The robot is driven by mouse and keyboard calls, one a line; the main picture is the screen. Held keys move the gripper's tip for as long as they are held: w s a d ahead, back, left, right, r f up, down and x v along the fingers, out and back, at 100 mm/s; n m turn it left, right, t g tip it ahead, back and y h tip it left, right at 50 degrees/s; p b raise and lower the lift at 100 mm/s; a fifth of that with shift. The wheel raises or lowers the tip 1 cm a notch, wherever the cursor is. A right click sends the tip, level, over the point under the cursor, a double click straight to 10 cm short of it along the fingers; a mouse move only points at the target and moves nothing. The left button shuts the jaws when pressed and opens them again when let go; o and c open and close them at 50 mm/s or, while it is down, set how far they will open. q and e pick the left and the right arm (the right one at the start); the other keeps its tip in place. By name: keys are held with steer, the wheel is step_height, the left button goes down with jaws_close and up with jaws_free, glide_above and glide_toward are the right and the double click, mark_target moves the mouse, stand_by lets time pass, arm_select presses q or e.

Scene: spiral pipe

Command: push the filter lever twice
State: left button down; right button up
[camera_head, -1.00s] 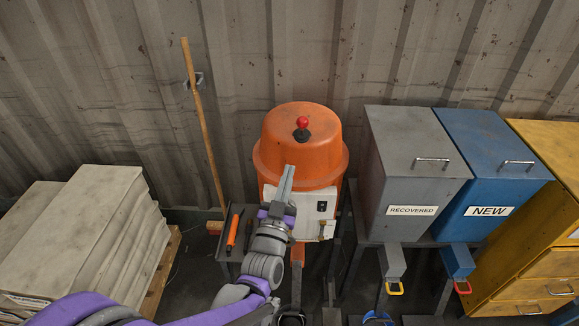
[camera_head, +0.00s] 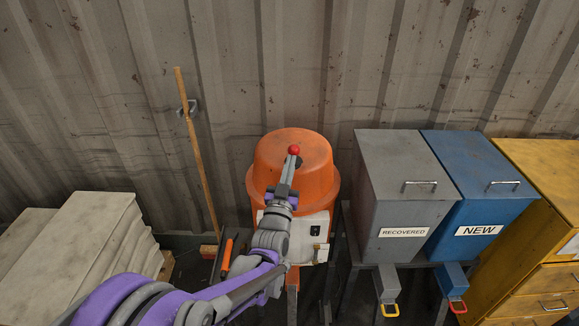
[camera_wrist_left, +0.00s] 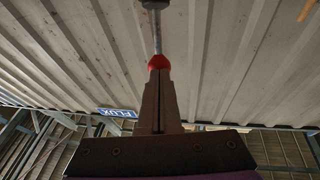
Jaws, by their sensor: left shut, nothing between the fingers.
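The filter lever is a short stem with a red ball knob (camera_head: 294,150) and a dark base, on top of the orange filter drum (camera_head: 318,152). My left gripper (camera_head: 291,160) comes in from the lower left and is shut and empty. Its fingertips are right at the near side of the red knob and partly hide the stem. In the left wrist view the shut fingers (camera_wrist_left: 159,76) point at the red knob (camera_wrist_left: 157,62), with the grey stem (camera_wrist_left: 157,32) beyond it. They look in contact or almost so; I cannot tell which. My right gripper is out of view.
The grey RECOVERED bin (camera_head: 400,190) and blue NEW bin (camera_head: 478,175) stand to the right, beside yellow drawers (camera_head: 540,275). A wooden pole (camera_head: 195,150) leans on the metal wall. Pale slabs (camera_head: 85,245) are stacked at left. An orange-handled tool (camera_head: 226,258) lies left of the drum.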

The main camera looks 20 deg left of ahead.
mark_target(290, 150)
arm_select(q)
steer(key=shift+w+a+r+g+p, duration=0.25)
steer(key=shift+w+r+g+p, duration=0.5)
steer(key=shift+r+p, duration=0.25)
steer(key=shift+w+a+r, duration=0.25)
steer(key=shift+w+r, duration=0.35)
steer(key=shift+w, duration=0.25)
steer(key=shift+w+a+r+n+g+p, duration=0.15)
steer(key=shift+w+r+n+g+p, duration=0.15)
steer(key=shift+w+r+g, duration=0.25)
steer(key=shift+w+a, duration=0.15)
steer(key=shift+w, duration=0.3)
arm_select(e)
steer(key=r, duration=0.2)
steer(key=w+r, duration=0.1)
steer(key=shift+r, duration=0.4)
